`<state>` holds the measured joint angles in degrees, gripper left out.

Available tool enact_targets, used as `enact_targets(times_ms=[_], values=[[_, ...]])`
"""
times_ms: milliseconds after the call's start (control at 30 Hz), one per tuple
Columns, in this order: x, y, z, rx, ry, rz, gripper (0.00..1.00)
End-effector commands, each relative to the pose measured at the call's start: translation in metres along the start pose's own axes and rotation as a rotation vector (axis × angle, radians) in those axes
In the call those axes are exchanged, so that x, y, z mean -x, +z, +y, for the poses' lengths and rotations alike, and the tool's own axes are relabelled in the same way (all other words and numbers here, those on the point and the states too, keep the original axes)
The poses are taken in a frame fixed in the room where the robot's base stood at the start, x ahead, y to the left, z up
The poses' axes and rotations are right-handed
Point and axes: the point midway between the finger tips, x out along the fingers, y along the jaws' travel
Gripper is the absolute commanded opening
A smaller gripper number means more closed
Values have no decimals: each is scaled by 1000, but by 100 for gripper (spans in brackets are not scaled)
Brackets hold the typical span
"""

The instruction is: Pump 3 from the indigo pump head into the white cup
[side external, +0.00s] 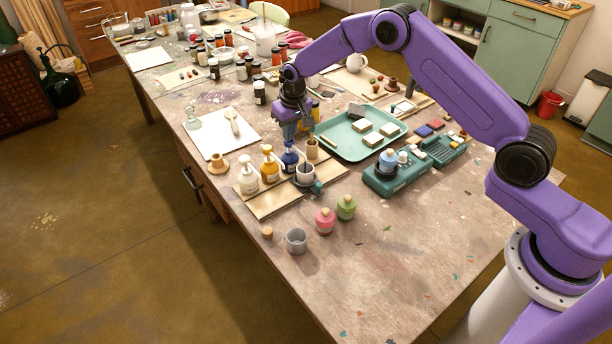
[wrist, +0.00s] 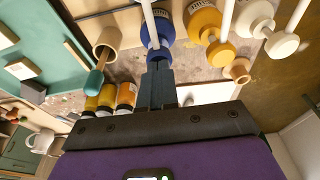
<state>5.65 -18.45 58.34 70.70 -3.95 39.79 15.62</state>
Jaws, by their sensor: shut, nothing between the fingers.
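The indigo pump bottle (side external: 290,160) stands at the right end of a row on a wooden board. In the wrist view its blue pump head (wrist: 159,52) is just past my fingertips, with a pale rod rising in front of it. My gripper (side external: 290,140) is shut and empty, pointing down just above the indigo pump; its closed fingers also show in the wrist view (wrist: 158,68). I cannot tell whether they touch the head. A whitish cup with a dark inside (side external: 305,174) stands close in front of the indigo bottle.
Yellow (side external: 270,166) and white (side external: 248,176) pump bottles stand to the left on the board (side external: 262,209). A wooden pot (side external: 312,149) stands close on the right, before a teal tray (side external: 345,150). Pink (side external: 325,221) and green (side external: 346,208) bottles stand in front.

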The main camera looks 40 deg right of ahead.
Motion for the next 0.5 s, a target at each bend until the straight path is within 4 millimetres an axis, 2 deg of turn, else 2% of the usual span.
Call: enact_targets(times_ms=[133, 500], values=[[-6, 2, 0, 0, 1, -2, 0], [-3, 1, 0, 0, 1, -2, 0]])
